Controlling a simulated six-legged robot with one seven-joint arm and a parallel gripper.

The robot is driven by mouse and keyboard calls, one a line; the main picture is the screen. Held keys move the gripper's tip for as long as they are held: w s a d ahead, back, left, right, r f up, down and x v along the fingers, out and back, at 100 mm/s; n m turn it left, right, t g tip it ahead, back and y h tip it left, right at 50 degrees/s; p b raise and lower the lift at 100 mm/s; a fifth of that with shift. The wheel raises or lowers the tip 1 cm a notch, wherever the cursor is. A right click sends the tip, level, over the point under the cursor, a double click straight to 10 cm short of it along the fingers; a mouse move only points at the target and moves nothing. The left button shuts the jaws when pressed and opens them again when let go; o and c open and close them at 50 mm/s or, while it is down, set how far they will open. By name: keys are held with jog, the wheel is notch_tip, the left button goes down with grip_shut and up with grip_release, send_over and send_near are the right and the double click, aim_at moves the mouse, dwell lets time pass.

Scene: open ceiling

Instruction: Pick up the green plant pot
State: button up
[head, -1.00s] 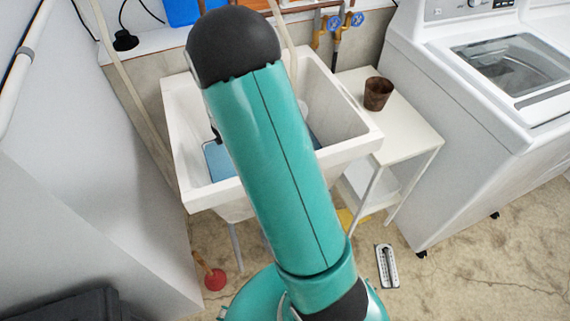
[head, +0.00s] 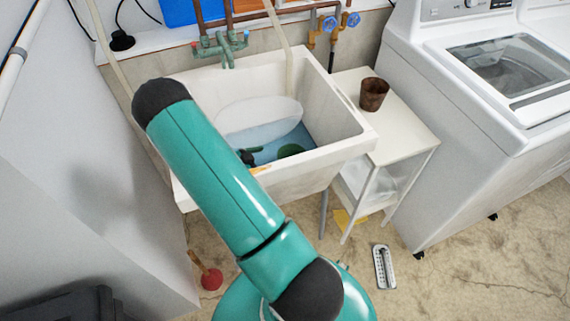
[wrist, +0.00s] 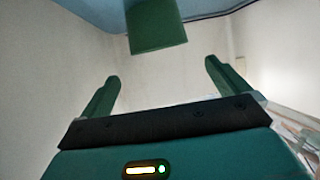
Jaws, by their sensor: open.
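The green plant pot (head: 291,151) sits low inside the white sink, toward its front right, partly hidden by the front wall. In the wrist view the green pot (wrist: 157,27) shows at the top middle, ahead of the fingers and against a bluish surface. My gripper (wrist: 160,78) is open, with its two green fingers apart and nothing between them. The pot is beyond the fingertips, roughly in line with the gap. In the head view my gripper (head: 248,155) shows only in part, inside the sink left of the pot; my arm hides the rest.
The white sink (head: 345,115) has high walls around the pot. A translucent white oval object (head: 262,115) lies in it. Taps (head: 222,43) stand at its back. A brown pot (head: 374,94) stands on a white side table (head: 408,135). A washing machine (head: 480,110) is at right.

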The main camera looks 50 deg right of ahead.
jog(key=x, duration=1.2)
jog(key=shift+s, duration=0.15)
jog(key=c, duration=0.9)
jog(key=shift+c, duration=0.2)
jog(key=shift+r, duration=0.15)
